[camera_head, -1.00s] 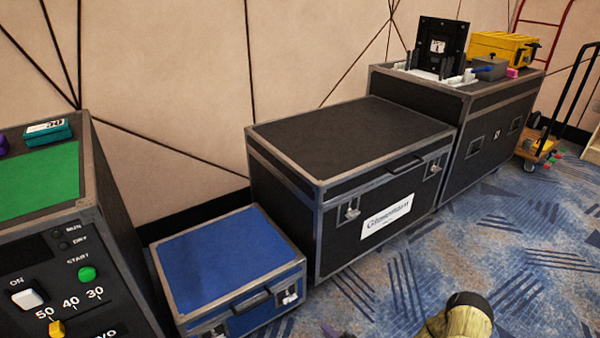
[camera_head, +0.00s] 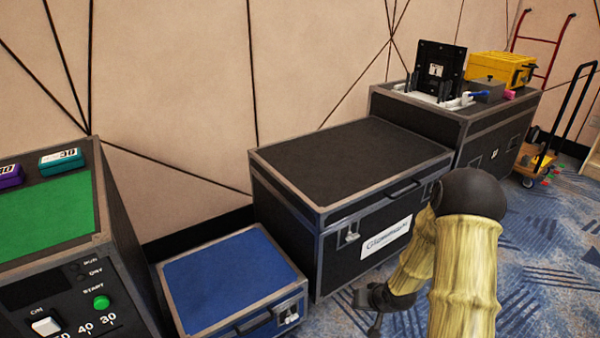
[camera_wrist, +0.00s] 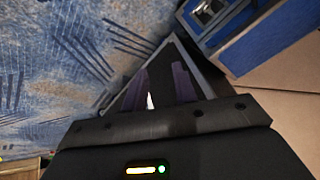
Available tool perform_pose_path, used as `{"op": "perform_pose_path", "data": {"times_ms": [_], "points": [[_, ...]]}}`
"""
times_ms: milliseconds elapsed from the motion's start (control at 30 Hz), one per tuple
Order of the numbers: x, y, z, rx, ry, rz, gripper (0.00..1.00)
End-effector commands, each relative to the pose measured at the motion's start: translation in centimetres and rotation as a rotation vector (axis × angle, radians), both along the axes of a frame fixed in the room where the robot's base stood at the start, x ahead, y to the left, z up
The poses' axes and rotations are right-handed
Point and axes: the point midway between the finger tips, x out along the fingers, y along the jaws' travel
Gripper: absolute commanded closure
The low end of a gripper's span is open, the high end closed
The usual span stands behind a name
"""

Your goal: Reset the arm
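My arm (camera_head: 465,260), in a yellow ribbed cover with black joints, is raised in front of the black cases in the head view. Its dark wrist end hangs low near the blue case, at the bottom of the picture. In the wrist view my gripper (camera_wrist: 159,68) shows two dark purple fingers with a gap between them. Nothing is seen held between them. A black case with a white label lies beyond the fingers. In the head view the fingertips are not clearly seen.
A blue case (camera_head: 230,275) stands left of a large black case (camera_head: 350,165). Further right, another black case (camera_head: 490,130) bears a black device and a yellow box (camera_head: 500,68). A control unit with a green top (camera_head: 45,215) is at left. Patterned carpet (camera_head: 555,235) is clear at right.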

Motion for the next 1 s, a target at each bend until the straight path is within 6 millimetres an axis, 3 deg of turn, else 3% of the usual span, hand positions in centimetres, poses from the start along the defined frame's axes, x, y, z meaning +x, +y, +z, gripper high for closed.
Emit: {"op": "perform_pose_path", "data": {"times_ms": [33, 100, 267, 500, 700, 1000], "points": [[-0.3, -0.1, 2.4, -0.037, 0.005, 0.007, 0.72], [-1.1, -0.3, 4.8, -0.085, 0.023, 0.011, 0.72], [-3.4, -0.5, 10.0, -0.172, 0.065, 0.015, 0.72], [-8.1, 0.0, 17.4, -0.246, 0.129, 0.014, 0.72], [-12.0, 0.9, 21.6, -0.257, 0.176, 0.019, 0.72], [-16.6, 2.4, 25.5, -0.235, 0.220, 0.035, 0.72]]}}
